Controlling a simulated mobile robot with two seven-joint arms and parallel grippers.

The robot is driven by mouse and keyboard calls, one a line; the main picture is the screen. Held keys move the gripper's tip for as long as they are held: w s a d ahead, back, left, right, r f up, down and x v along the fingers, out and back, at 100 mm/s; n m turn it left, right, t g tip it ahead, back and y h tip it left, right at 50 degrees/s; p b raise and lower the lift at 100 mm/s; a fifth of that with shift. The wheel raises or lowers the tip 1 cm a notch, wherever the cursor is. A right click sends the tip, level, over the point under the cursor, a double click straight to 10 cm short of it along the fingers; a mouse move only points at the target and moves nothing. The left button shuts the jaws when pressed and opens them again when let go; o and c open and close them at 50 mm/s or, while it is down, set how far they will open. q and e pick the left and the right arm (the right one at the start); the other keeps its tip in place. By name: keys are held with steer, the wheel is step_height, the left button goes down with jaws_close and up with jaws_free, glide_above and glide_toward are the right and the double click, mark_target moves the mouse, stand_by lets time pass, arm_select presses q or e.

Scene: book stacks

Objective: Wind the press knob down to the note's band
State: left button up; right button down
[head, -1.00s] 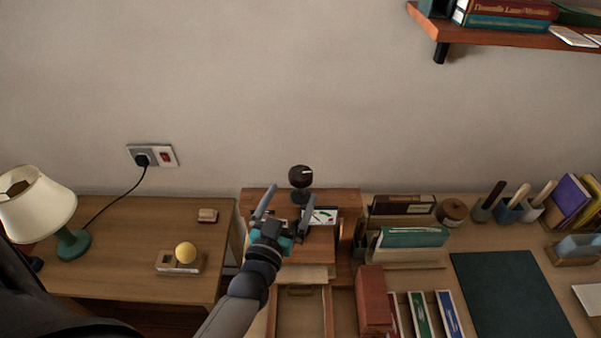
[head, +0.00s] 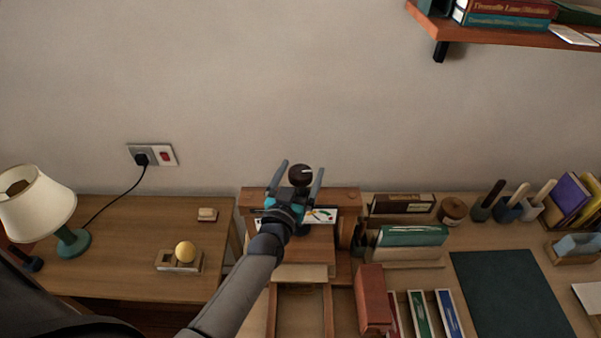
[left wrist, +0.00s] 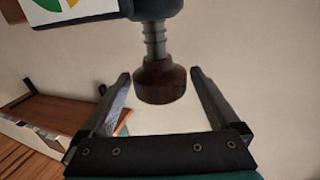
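The press knob (head: 300,175) is dark and round with a pale mark on top, at the top of the wooden press (head: 345,197). In the left wrist view the brown knob (left wrist: 160,82) sits on a ridged screw (left wrist: 154,40). My left gripper (head: 302,168) is open, one finger on each side of the knob, with gaps showing. The note (head: 322,215) is a white card with green and yellow marks, partly hidden behind my gripper; part of a card with a green and yellow dial (left wrist: 60,12) shows in the left wrist view. My right gripper is not seen.
Upright books and boxes (head: 412,236) stand right of the press. A wall shelf (head: 510,36) hangs at upper right.

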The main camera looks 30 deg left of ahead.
arm_select(q)
steer(key=c, duration=1.2)
steer(key=shift+a+m+h+b, duration=0.1)
steer(key=shift+m+h+b, duration=0.8)
steer(key=shift+h, duration=0.4)
steer(key=shift+c, duration=0.2)
steer(key=shift+r+m+h+b, duration=0.2)
steer(key=shift+m+h+b, duration=1.1)
steer(key=shift+h+b, duration=0.7)
steer(key=shift+p, duration=0.3)
steer(key=o, duration=1.4)
steer(key=shift+f, duration=0.1)
steer(key=shift+c, duration=0.2)
steer(key=shift+s+f, duration=0.1)
